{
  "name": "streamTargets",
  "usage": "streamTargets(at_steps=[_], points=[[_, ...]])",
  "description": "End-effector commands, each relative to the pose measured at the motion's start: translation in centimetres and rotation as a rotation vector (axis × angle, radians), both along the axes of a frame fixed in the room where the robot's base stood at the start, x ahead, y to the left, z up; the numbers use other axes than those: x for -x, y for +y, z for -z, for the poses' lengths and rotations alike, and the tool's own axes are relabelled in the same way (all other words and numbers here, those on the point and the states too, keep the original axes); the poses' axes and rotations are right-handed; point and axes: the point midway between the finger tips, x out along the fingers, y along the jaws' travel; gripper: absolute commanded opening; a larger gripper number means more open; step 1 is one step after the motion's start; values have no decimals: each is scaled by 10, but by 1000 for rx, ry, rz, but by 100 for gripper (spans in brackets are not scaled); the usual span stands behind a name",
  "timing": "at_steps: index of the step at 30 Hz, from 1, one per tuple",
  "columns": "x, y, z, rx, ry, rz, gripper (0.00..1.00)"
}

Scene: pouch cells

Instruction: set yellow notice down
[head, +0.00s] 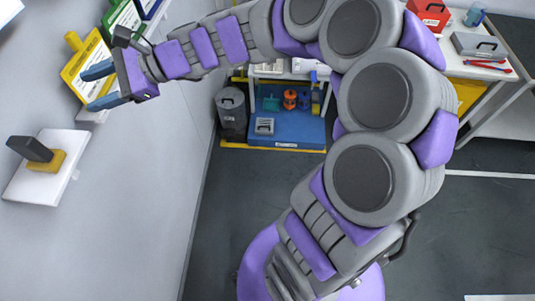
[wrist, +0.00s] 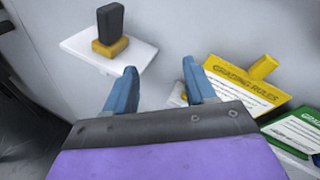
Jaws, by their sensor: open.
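The yellow notice (head: 92,55), a yellow-bordered board with a white sheet and a yellow grip, is at the wall in the upper left of the head view. In the wrist view the notice (wrist: 236,88) reads "GRADING RULES" and lies right of the fingers. My gripper (head: 100,86) is open, its blue fingers overlapping the notice in the head view. In the wrist view my gripper (wrist: 158,70) has nothing between its fingertips. The notice's lower edge is partly hidden, and I cannot tell what supports it.
A green notice (head: 122,22) and a blue one (head: 150,8) sit beside the yellow one. A white wall plate (head: 68,150) bears a yellow block with a dark upright piece. A blue platform (head: 290,129), a dark bin (head: 231,110) and a cluttered table stand beyond; the floor between is clear.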

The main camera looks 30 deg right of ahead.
Motion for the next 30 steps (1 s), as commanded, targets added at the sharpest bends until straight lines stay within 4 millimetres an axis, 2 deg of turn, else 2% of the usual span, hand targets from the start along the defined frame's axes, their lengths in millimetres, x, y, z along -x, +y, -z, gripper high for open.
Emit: streamTargets(at_steps=[1,3,5,7,11,12,15,18,21,24,30], points=[[36,13,8,113,-81,-106,55],[81,20,28,279,-188,-255,55],[119,17,48,416,-270,-385,55],[159,4,73,573,-350,-540,55],[223,-44,115,846,-446,-822,55],[238,-63,125,920,-460,-903,55],[270,-110,140,1071,-472,-1075,55],[294,-147,146,1172,-456,-1202,55],[306,-169,148,1228,-440,-1275,55],[310,-177,148,1250,-434,-1304,55],[310,-178,148,1250,-433,-1307,55]])
